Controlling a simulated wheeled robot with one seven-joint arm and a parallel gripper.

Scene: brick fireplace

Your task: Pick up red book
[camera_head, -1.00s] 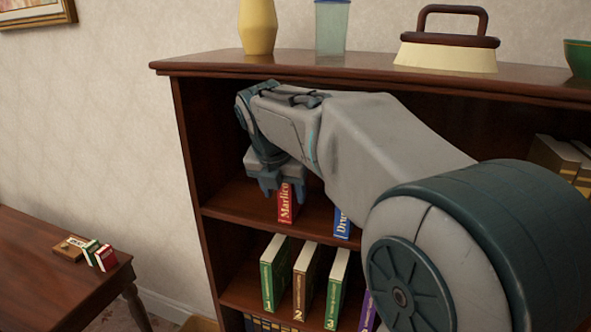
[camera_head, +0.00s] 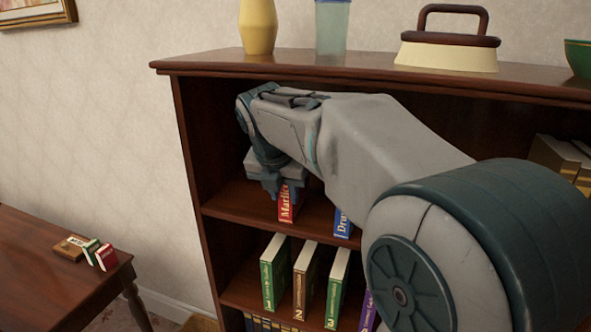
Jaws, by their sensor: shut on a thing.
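The red book (camera_head: 287,205) stands upright on the upper shelf of the dark wooden bookcase, with pale lettering on its spine. My gripper (camera_head: 273,190) is shut on its upper part, reaching down from above. The book's top is hidden behind the gripper. A blue book (camera_head: 342,224) stands to its right, partly covered by my arm.
Green and brown books (camera_head: 306,281) stand on the shelf below. A yellow vase (camera_head: 258,27), a blue-topped container (camera_head: 331,28) and a handled cream object (camera_head: 447,54) sit on the bookcase top (camera_head: 200,66). A side table (camera_head: 50,270) at left holds small books.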

